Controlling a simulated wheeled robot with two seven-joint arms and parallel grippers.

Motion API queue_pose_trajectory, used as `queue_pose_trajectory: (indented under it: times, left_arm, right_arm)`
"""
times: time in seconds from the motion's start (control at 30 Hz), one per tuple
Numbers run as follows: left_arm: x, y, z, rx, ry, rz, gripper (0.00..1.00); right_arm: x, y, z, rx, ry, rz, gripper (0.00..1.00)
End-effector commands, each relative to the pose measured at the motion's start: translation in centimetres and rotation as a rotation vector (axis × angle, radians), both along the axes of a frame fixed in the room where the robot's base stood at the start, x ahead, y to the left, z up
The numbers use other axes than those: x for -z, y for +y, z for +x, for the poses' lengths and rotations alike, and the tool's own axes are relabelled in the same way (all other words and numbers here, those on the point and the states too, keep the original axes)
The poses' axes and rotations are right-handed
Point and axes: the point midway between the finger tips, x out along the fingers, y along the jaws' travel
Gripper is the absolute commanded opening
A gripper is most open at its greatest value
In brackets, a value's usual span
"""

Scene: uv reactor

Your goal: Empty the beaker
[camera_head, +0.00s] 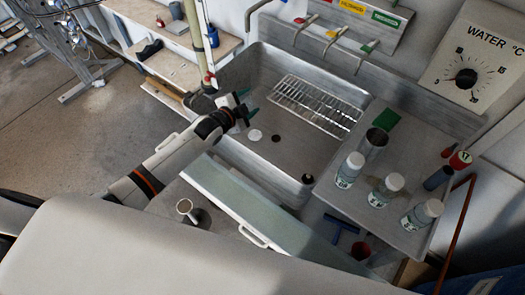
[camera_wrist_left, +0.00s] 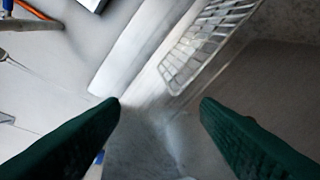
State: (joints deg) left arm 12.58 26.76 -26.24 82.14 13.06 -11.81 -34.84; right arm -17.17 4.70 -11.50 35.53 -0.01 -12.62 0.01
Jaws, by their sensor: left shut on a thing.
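My left gripper (camera_head: 243,105) reaches in from the left and hangs over the left side of the steel sink (camera_head: 235,147). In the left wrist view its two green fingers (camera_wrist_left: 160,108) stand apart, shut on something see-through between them. This seems to be the clear beaker (camera_wrist_left: 165,145); its outline is faint, and its contents and tilt cannot be made out. My right gripper is not in view.
A wire rack (camera_head: 318,103) lies across the sink's back right. A round white piece (camera_head: 255,135) and a dark drain (camera_head: 276,138) are on its floor. A cup (camera_head: 185,207) sits lower left.

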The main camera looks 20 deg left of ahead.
Motion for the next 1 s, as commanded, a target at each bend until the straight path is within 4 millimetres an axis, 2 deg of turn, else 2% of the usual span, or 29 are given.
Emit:
queue_pose_trajectory:
  times: [0.23,1.0]
  left_arm:
    - [1.3,-0.4,0.0,-0.001,-0.008,0.149,0.33]
    - [0.9,-1.3,-0.1,0.001,-0.015,0.330,0.33]
  right_arm:
    - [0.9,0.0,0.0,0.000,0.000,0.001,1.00]
    - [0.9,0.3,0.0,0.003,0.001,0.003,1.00]
